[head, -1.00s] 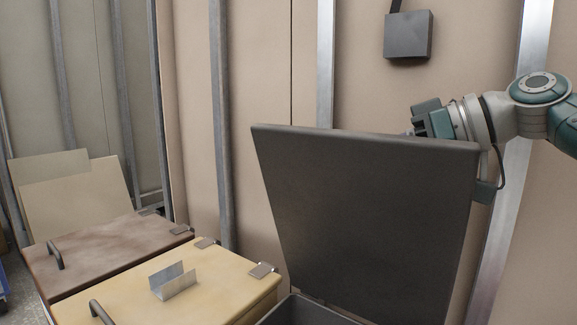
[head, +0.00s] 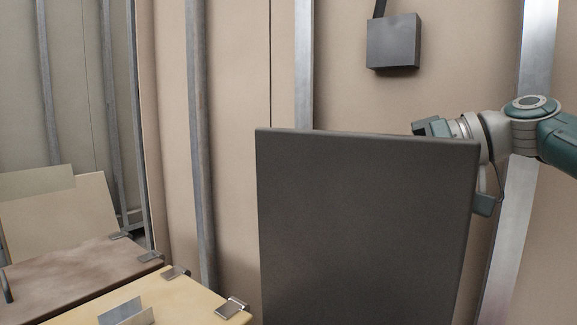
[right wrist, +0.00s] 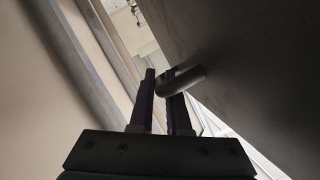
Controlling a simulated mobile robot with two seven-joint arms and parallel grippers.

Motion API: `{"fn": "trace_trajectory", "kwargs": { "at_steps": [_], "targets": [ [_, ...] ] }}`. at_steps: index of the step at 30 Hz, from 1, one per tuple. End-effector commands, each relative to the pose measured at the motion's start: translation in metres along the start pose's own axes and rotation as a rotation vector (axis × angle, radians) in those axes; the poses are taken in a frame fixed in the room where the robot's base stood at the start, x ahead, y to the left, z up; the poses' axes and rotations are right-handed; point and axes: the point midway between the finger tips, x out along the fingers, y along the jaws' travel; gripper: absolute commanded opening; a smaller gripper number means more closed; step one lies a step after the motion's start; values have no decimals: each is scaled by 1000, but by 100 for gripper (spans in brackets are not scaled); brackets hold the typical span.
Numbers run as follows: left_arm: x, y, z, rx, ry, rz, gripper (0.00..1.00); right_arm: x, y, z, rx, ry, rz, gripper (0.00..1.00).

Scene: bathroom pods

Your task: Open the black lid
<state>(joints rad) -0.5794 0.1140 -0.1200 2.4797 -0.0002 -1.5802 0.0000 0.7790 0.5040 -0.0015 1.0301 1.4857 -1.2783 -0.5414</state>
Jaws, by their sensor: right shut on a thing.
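The black lid (head: 365,230) stands raised, close to upright, in the middle right of the head view. Its lower edge is out of the frame. My right arm reaches in from the right to the far side of the lid, and the lid hides the gripper's fingers in the head view. In the right wrist view the lid (right wrist: 255,70) fills the right side, with its dark handle (right wrist: 182,80) sticking out. My right gripper (right wrist: 160,78) is shut on the handle. My left gripper is not in view.
A yellowish lid (head: 165,305) with a metal bracket (head: 126,312) on it and a brown lid (head: 70,265) lie closed at the left. A grey box (head: 394,42) hangs on the wall behind. Metal posts (head: 201,150) line the wall.

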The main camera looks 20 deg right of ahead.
Motion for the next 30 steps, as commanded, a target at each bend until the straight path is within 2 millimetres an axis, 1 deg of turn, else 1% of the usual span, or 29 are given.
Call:
{"fn": "trace_trajectory", "kwargs": {
  "at_steps": [2, 3, 5, 6, 13, 16, 20, 25, 27, 30],
  "targets": [
    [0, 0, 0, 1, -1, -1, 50, 1, 0, 2, 2, -3, 0, 0],
    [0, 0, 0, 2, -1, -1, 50, 1, 0, 2, 2, -3, 0, 19],
    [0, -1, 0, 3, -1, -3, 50, 1, 0, 2, 2, -3, 0, 26],
    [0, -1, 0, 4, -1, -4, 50, 1, 0, 2, 1, -3, 0, 27],
    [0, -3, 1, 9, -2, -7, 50, 0, 0, 1, 1, -2, 0, 27],
    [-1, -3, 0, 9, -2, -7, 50, -8, 0, 1, 1, -3, 1, 27],
    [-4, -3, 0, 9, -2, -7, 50, -31, 1, 1, -1, -4, 4, 27],
    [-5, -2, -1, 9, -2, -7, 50, -66, 1, 1, 1, -4, 4, 27],
    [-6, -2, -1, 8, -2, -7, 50, -78, 0, 2, 1, -4, 3, 27],
    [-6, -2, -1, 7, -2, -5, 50, -90, 1, 2, 2, -3, 2, 27]
  ]
}}
